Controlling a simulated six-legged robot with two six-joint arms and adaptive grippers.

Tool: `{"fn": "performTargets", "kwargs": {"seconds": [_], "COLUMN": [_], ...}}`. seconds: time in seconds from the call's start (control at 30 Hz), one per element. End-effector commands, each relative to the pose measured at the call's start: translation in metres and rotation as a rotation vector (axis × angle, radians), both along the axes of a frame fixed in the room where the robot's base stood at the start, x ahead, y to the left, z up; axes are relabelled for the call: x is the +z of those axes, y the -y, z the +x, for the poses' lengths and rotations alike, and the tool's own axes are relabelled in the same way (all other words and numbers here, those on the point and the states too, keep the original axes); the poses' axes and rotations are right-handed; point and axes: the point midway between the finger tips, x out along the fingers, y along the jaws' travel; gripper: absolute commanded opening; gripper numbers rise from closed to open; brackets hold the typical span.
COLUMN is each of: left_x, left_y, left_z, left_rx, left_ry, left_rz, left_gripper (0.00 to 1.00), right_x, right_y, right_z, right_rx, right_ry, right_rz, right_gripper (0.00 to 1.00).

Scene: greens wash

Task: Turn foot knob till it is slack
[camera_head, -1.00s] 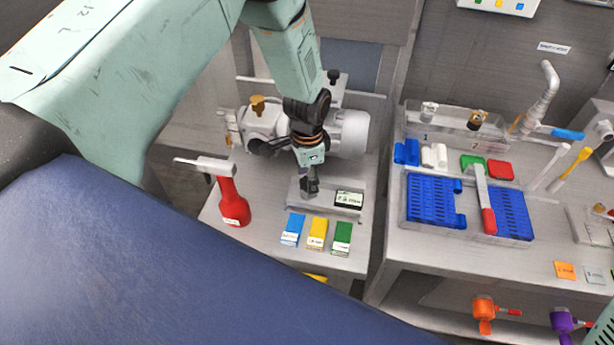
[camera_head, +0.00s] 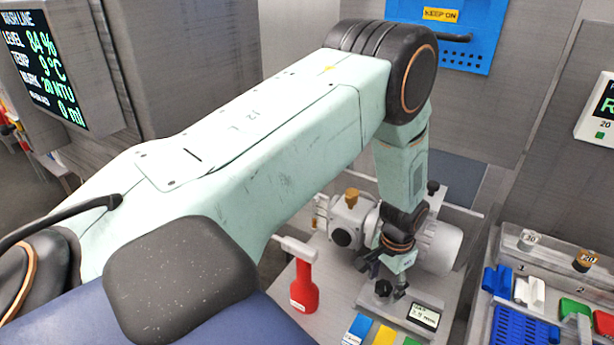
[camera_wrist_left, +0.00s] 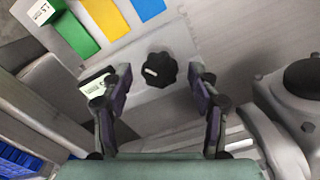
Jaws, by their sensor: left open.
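The foot knob (camera_wrist_left: 160,70) is a black lobed knob with a white mark on its top. It sits on a pale metal plate (camera_wrist_left: 150,108) and also shows in the head view (camera_head: 383,288). My left gripper (camera_head: 384,278) points down over the plate. In the left wrist view its fingers (camera_wrist_left: 160,78) are open, one on each side of the knob, with visible gaps between. I cannot tell how high the fingertips are relative to the knob. A small display (camera_head: 425,316) sits on the plate beside it; its reading is too small to be sure of. My right gripper is out of view.
A grey motor and pump body (camera_head: 440,248) stands close behind the gripper. A red bottle-like tool (camera_head: 304,288) stands to the left. A bench with blue racks (camera_head: 522,328) is at right.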

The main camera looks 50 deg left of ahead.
Motion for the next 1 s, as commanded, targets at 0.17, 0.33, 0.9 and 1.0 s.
{"fn": "performTargets", "kwargs": {"seconds": [0.17, 0.33, 0.9, 1.0], "left_x": [0.0, 0.0, 0.0, 0.0], "left_y": [0.0, 0.0, 0.0, 0.0], "left_z": [0.0, 0.0, 0.0, 0.0], "left_rx": [0.175, 0.344, 0.908, 1.006], "left_ry": [0.0, -0.001, 0.0, 0.0], "left_rz": [0.0, 0.0, 0.0, 0.0], "left_gripper": [0.6, 0.6, 0.6, 0.6], "right_x": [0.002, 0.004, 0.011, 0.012], "right_y": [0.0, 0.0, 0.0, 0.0], "right_z": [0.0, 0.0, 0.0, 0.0], "right_rx": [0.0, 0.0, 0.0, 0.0], "right_ry": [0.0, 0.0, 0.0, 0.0], "right_rz": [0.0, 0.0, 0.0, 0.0], "right_gripper": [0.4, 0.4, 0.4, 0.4]}}
